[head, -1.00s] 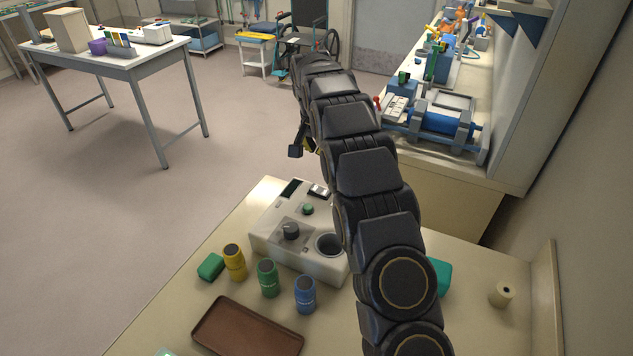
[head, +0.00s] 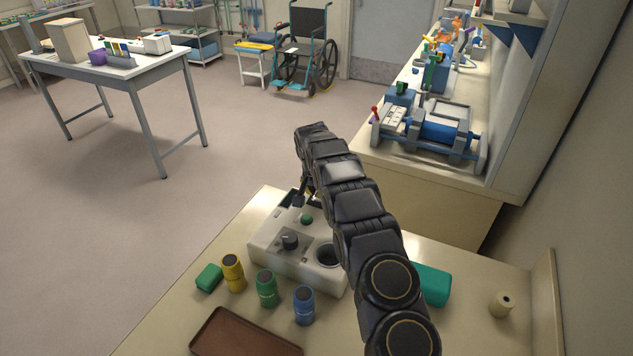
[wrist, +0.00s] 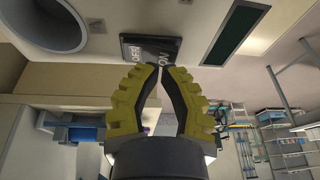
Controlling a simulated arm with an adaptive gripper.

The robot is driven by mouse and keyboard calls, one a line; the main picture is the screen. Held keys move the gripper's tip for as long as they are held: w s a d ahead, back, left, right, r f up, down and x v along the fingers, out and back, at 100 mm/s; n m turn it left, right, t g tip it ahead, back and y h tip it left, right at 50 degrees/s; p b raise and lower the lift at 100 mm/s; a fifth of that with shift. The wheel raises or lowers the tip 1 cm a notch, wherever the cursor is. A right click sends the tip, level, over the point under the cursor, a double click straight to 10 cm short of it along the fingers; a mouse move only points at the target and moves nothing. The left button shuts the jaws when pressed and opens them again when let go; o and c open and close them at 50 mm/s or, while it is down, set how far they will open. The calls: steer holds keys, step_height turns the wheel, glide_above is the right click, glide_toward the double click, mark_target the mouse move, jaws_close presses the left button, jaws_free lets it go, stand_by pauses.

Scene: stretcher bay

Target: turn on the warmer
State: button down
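The tips point at the switch's edge; contact cannot be told. In the head view my gripper (head: 302,197) is over the warmer's far end, partly hidden by my arm.
Yellow (head: 233,273), green (head: 267,289) and blue (head: 304,305) jars and a green block (head: 209,278) stand before the warmer. A brown tray (head: 245,335) lies nearer. A teal box (head: 432,285) and a cream roll (head: 501,304) are at right.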

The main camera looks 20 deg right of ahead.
steer(key=shift+f, duration=0.15)
steer(key=shift+w+a+f+g+h, duration=0.25)
steer(key=shift+f+g+h, duration=0.15)
steer(key=shift+f, duration=0.1)
steer(key=shift+s, duration=0.1)
steer(key=shift+s+d+r, duration=0.1)
steer(key=shift+d, duration=0.1)
steer(key=shift+s+d+r, duration=0.15)
steer(key=shift+s+d, duration=0.3)
stand_by(0.4)
